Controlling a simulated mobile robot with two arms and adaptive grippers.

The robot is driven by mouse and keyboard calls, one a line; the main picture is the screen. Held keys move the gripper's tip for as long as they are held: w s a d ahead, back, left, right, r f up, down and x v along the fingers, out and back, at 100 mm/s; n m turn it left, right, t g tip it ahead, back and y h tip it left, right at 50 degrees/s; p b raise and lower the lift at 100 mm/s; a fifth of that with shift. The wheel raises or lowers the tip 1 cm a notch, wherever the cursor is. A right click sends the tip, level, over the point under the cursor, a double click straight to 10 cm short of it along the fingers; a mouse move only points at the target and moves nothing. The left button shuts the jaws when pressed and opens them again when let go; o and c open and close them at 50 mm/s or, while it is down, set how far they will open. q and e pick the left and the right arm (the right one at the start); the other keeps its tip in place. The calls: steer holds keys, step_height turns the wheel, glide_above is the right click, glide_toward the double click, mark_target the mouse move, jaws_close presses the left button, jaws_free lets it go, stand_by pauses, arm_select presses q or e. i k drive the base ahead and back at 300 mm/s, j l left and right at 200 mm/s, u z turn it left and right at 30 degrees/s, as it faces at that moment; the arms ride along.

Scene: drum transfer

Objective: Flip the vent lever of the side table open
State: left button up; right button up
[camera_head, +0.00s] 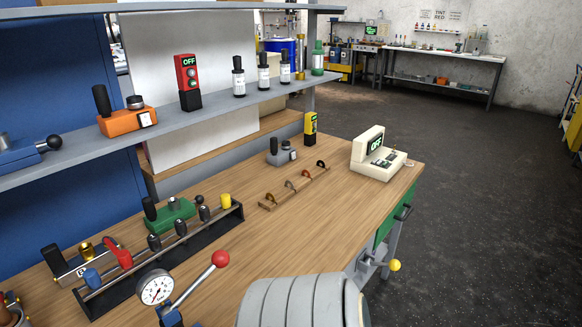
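No part is clearly marked as the vent lever, and I cannot tell which table is the side table. On the near wooden bench (330,210), a lever with a red ball (220,259) rises at a slant beside a round dial gauge (155,288). A yellow ball handle (395,265) sticks out at the bench's front right edge, by a grey valve-like fitting. A long table (440,55) stands by the far wall, too small to show any lever. Neither of my grippers is in view.
A grey shelf (220,107) with several tools runs above the bench. A beige device reading OFF (372,155) stands at the bench's right end. A blue drum (283,50) stands farther back. The dark floor (480,190) to the right is clear.

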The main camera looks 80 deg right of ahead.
mark_target(394, 264)
steer(key=z, duration=3.45)
